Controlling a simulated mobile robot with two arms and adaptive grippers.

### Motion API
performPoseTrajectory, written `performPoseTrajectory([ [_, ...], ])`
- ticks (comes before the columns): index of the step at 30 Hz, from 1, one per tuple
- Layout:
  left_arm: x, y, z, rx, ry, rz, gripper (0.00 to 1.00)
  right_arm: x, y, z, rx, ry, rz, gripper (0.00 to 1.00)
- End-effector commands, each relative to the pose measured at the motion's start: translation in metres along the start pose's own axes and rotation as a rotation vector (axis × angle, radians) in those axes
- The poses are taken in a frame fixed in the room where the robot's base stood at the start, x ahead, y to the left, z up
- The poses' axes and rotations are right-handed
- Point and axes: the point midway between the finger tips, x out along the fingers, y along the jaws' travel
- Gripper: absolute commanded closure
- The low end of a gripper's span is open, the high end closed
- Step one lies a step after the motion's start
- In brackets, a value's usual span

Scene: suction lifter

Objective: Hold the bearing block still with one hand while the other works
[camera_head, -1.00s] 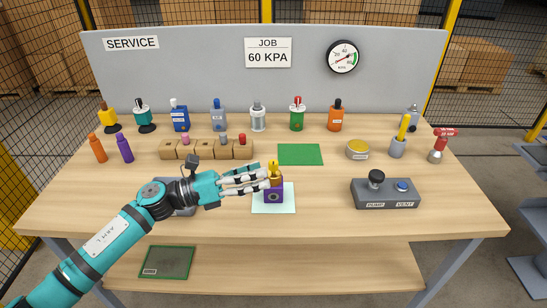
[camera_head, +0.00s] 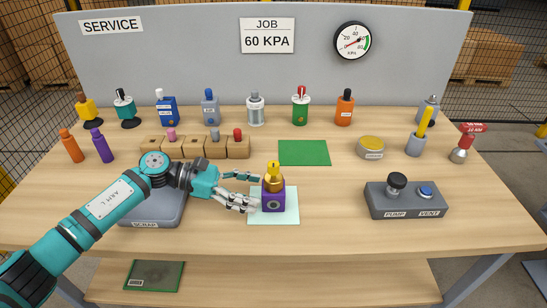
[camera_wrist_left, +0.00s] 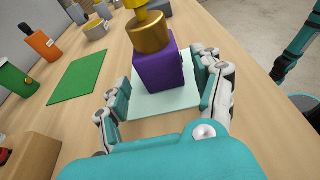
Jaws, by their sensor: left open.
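The bearing block is purple (camera_head: 274,202) and stands upright on a pale mat (camera_head: 290,216). A brass part (camera_head: 274,184) with a yellow top (camera_head: 273,168) sits on it. My left gripper (camera_head: 257,190) is open at the block's left side, its fingers spread apart. In the left wrist view the purple block (camera_wrist_left: 160,66) stands just ahead, between the lines of the two finger sides. I cannot tell whether any finger touches it. My right gripper is not in view.
A grey pump and vent box (camera_head: 405,200) is at the right. A grey scrap tray (camera_head: 150,212) lies under my left arm. A green mat (camera_head: 304,152), wooden blocks (camera_head: 196,146) and several bottles stand behind.

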Motion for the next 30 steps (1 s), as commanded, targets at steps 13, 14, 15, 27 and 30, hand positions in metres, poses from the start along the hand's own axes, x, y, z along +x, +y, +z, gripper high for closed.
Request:
performPoseTrajectory([
  [13, 0.046, 0.0, -0.001, 0.0, -0.001, 0.0, 0.33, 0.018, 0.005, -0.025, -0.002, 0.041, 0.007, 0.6],
  [14, 0.047, 0.0, -0.001, 0.0, -0.001, 0.0, 0.33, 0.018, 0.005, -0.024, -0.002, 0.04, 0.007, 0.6],
  [15, 0.048, 0.0, -0.001, 0.0, -0.001, 0.0, 0.33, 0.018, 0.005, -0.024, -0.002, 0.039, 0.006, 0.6],
  [27, 0.048, 0.0, 0.0, -0.001, 0.0, 0.001, 0.5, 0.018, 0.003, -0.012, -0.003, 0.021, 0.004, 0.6],
  [30, 0.048, 0.0, 0.0, -0.001, 0.0, 0.001, 0.63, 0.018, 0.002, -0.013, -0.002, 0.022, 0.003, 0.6],
])
